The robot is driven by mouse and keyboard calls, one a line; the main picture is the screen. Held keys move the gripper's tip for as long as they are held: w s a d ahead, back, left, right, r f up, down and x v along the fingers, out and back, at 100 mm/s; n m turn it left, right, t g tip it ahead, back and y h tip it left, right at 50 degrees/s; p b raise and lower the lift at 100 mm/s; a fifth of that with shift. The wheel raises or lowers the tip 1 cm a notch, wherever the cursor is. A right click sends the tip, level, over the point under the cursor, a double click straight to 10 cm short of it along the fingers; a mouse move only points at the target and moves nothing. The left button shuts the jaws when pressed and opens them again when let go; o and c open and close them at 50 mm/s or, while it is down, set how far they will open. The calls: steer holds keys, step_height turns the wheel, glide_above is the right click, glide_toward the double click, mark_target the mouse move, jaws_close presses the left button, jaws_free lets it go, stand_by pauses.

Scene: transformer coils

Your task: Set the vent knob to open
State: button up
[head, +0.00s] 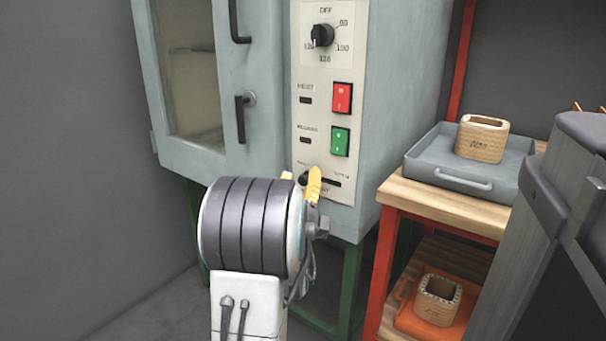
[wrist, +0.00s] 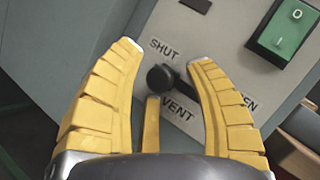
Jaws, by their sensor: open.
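The vent knob (wrist: 159,78) is a round black knob at the left end of a dark slot, close to the SHUT label (wrist: 168,50). The VENT label (wrist: 178,108) is below it. On the slot's other side, the OPEN label (wrist: 248,103) is partly hidden by a finger, with only "EN" readable. My gripper (wrist: 165,52) is open, its yellow fingers on either side of the knob with visible gaps. In the head view my gripper (head: 301,177) is at the bottom of the oven's control panel (head: 322,105), and my arm hides part of the vent area.
Above the vent are a green switch (head: 340,141), a red switch (head: 342,97) and a black dial (head: 322,35). The oven door handle (head: 241,118) is left of the panel. At right, a wooden bench (head: 440,203) holds a grey tray (head: 465,181) with a coil (head: 482,138).

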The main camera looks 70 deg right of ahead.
steer(key=shift+d+r, duration=0.1)
steer(key=shift+d, duration=0.25)
steer(key=shift+c, duration=0.2)
jaws_close()
stand_by(0.4)
